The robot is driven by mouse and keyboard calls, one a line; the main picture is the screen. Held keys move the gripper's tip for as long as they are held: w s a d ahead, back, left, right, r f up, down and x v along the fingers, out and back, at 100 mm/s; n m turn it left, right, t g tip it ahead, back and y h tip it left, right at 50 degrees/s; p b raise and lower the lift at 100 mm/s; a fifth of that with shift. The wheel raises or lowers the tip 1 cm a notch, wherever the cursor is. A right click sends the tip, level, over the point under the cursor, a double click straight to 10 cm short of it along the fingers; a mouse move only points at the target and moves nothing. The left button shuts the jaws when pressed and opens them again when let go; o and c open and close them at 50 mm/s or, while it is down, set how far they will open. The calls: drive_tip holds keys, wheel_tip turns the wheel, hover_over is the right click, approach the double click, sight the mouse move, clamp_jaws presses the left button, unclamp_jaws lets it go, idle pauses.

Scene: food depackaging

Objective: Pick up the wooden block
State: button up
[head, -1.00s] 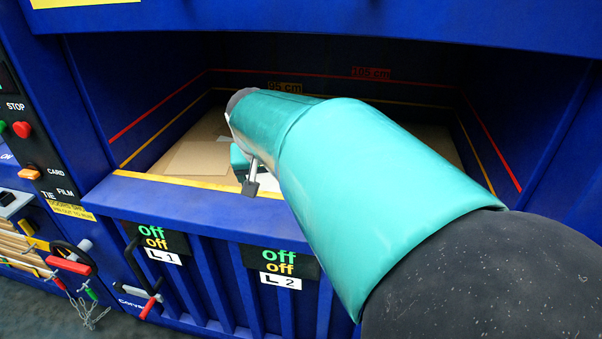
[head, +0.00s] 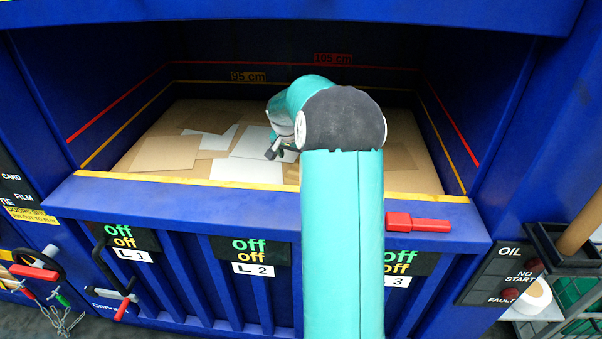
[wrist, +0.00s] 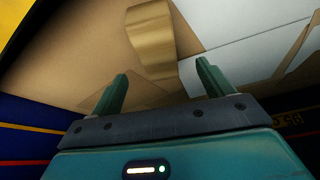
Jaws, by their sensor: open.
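The wooden block (wrist: 150,42) shows in the wrist view as a brown, wood-grained piece with a curved lower end, lying on flat cardboard ahead of my fingers. I cannot make it out in the head view, where my arm covers part of the bin. My gripper (wrist: 161,72) is open, its two green fingers apart with nothing between them. The block appears beyond the fingertips, roughly in line with the gap, and looks apart from them. In the head view my gripper (head: 277,149) is inside the blue bin, over the sheets, partly hidden by my wrist.
Flat brown cardboard (head: 165,153) and white sheets (head: 247,170) cover the bin floor. The blue bin has a yellow-edged front rim (head: 150,193) and side walls. A red handle (head: 418,222) sits on the rim at right of my arm. A cart stands at far right.

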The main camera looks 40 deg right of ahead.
drive_tip(key=x, duration=0.8)
drive_tip(key=shift+d, duration=0.25)
drive_tip(key=shift+s, duration=0.1)
drive_tip(key=shift+c, duration=0.2)
drive_tip(key=c, duration=1.1)
drive_tip(key=shift+c, duration=0.2)
drive_tip(key=shift+r, duration=0.15)
